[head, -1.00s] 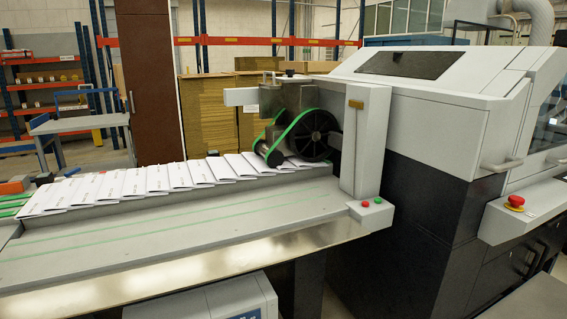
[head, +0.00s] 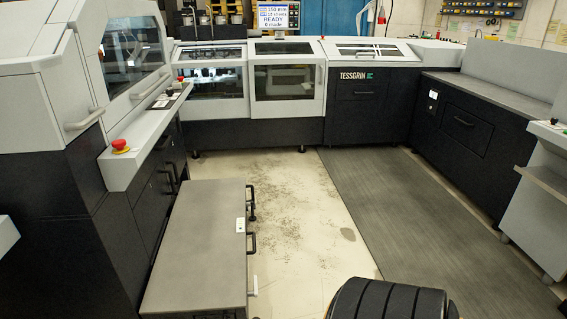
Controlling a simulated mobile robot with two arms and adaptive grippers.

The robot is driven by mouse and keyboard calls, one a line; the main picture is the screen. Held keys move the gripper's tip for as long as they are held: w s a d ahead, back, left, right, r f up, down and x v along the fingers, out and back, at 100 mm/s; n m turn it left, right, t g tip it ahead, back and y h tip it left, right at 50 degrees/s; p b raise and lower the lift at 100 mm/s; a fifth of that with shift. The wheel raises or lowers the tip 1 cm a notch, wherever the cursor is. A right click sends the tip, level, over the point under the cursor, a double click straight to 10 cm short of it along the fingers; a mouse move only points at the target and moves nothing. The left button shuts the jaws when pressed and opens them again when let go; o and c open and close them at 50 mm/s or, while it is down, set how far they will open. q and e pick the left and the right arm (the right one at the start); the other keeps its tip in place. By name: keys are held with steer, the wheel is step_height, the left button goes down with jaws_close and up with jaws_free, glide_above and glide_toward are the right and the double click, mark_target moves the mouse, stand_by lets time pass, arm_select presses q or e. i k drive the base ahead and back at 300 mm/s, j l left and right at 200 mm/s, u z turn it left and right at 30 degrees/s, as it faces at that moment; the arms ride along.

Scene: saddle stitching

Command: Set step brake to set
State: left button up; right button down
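A black object with a ribbed, rounded top (head: 390,301) stands at the bottom edge of the head view, right of centre. It is cut off by the frame; it may be the step, but I cannot tell for sure. No brake lever or pedal can be made out on it. Neither of my grippers is in view.
A low grey-topped cabinet (head: 200,235) with dark handles stands left of centre. A machine with a red emergency button (head: 119,144) is at the left. The TESSGRIN machine (head: 372,95) closes the back. A dark grey floor mat (head: 405,205) and pale floor (head: 285,215) lie clear between.

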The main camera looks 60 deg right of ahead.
mark_target(255, 286)
steer(key=l+z, duration=0.25)
steer(key=l, duration=0.2)
steer(key=i+l+z, duration=0.25)
steer(key=l, duration=0.2)
steer(key=l+z, duration=0.25)
steer(key=l, duration=0.25)
steer(key=i+l, duration=0.15)
steer(key=l, duration=0.2)
steer(key=i+l, duration=0.15)
steer(key=l, duration=0.2)
steer(key=i+l+z, duration=0.1)
steer(key=l, duration=0.25)
steer(key=i+l+z, duration=0.3)
steer(key=i, duration=0.15)
steer(key=j, duration=0.1)
